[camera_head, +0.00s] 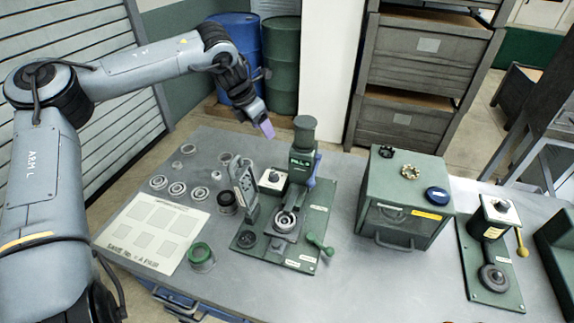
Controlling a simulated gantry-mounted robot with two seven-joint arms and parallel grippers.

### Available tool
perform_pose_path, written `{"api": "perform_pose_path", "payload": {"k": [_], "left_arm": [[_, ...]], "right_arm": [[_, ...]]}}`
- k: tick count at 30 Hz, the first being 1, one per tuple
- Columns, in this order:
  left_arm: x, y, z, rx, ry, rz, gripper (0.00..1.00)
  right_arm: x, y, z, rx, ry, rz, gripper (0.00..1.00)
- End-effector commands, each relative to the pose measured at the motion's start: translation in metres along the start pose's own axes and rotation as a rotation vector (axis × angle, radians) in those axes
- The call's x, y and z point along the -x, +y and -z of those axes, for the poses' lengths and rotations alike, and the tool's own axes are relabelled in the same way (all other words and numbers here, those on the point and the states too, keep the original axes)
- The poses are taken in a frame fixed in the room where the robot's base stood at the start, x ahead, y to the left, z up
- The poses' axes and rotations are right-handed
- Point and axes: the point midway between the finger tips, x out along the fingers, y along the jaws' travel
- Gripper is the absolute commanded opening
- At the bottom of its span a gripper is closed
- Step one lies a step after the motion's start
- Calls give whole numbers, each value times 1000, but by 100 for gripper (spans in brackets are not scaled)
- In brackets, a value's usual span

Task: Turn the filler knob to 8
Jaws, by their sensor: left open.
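My left gripper (263,102) is open and empty, in the air to the upper left of the green ring machine (306,165). One fingertip is purple. A pale box with a dark knob (272,176) stands on the machine's green base plate, below and apart from the gripper. A similar pale-topped box with a dark knob (501,206) stands on the right-hand green machine (492,255). I cannot tell which knob is the filler knob, and their number marks are too small to read. My right gripper is not in view.
The grey table (340,290) carries several metal rings at left, a pale marked sheet (155,230), a green-rimmed cup (201,256) and a green cabinet (403,200) with a blue cap on top. Blue and green drums and wooden crates stand behind. The table's front middle is clear.

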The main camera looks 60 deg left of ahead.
Motion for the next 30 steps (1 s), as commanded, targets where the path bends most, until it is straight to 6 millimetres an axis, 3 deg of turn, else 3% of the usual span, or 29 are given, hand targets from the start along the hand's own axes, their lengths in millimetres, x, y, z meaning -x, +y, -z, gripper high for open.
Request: {"api": "perform_pose_path", "payload": {"k": [1, 15, 26, 30], "left_arm": [[-16, 0, 7, 1, 1, 1, 60], [-77, 0, 32, 0, 1, 0, 60], [-101, 0, 38, 0, 3, 0, 60], [-120, 0, 39, 2, 4, 0, 60]], "right_arm": [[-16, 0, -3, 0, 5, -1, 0], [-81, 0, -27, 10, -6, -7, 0], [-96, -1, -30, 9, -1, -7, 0], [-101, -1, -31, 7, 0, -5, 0]]}}
